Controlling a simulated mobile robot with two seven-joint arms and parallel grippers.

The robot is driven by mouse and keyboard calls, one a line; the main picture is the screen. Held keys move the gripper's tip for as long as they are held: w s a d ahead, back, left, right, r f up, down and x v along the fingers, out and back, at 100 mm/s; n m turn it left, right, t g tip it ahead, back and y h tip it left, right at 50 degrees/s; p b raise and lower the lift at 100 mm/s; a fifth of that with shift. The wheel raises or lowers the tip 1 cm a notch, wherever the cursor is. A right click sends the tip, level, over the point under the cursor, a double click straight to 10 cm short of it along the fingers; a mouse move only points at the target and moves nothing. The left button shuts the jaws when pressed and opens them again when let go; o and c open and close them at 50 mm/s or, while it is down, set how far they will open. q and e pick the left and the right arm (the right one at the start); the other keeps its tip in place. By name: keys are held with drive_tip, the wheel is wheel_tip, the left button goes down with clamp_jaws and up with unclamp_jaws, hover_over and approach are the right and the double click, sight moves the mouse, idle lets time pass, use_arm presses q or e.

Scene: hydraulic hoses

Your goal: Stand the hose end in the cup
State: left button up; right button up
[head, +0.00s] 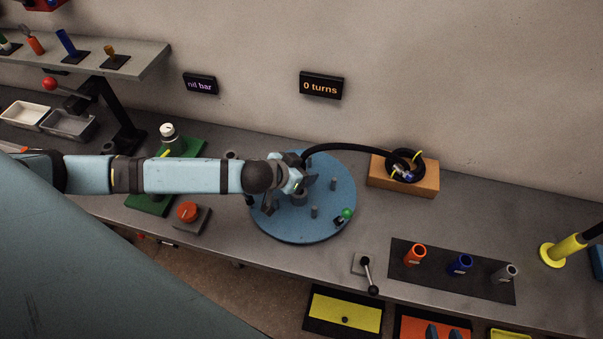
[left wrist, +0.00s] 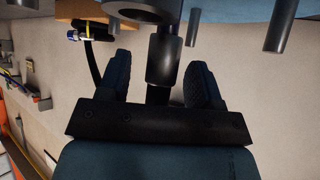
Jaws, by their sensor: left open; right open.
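My left gripper (head: 291,195) is over the blue round plate (head: 333,219). In the left wrist view its fingers are spread on either side of a dark cylindrical hose end (left wrist: 163,58), with gaps showing beside it. The hose end meets or sits close to a grey round part (left wrist: 155,14); I cannot tell if it is seated. The black hose (head: 345,147) arches from a wooden block (head: 421,188) to my left gripper. Three cup-like tubes, orange (head: 415,255), blue (head: 460,264) and grey (head: 506,273), stand on a dark mat (head: 442,279). My right gripper is out of view.
Grey pegs (head: 315,212) and a green-tipped piece (head: 346,214) are on the plate. A lever (head: 367,272) stands in front, an orange button (head: 188,212) left, a yellow post (head: 565,249) right. A wall sign (head: 321,87) reads "0 turns", another (head: 200,85) "nil bar".

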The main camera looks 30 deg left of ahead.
use_arm(q)
clamp_jaws()
